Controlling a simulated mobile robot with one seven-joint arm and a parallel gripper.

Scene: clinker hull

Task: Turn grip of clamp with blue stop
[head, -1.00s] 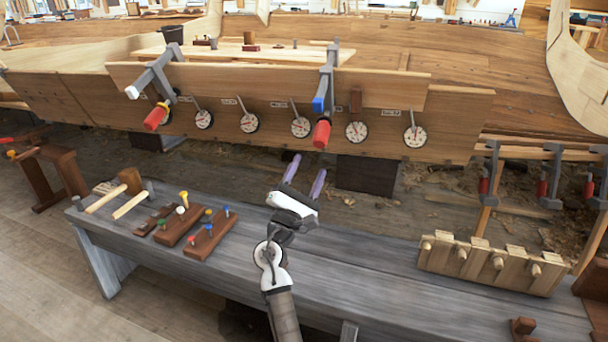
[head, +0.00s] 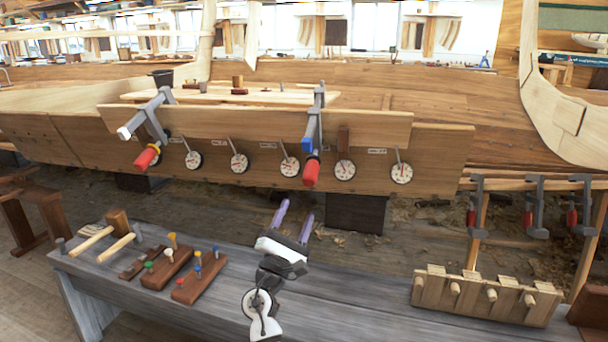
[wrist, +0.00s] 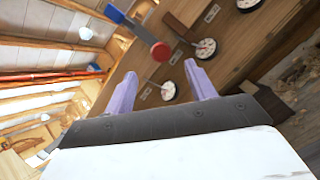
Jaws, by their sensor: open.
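The clamp with the blue stop (head: 307,145) hangs on the hull planks at the middle of the head view, its red grip (head: 311,172) pointing down toward me. In the wrist view its blue stop (wrist: 114,15) and red grip (wrist: 160,51) show at the top, beyond the fingertips. My gripper (head: 293,213) is open and empty, with purple fingers, below the red grip and apart from it. In the wrist view my gripper (wrist: 166,82) has its two fingers spread. A second clamp with a white stop (head: 124,133) and a red grip (head: 147,157) is on the left.
Several round dials (head: 240,163) hang along the plank near the clamps. The grey bench (head: 350,300) below carries wooden blocks with coloured pegs (head: 200,275), a mallet (head: 117,222) and a pegged rack (head: 485,296). More clamps (head: 530,207) hang at right.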

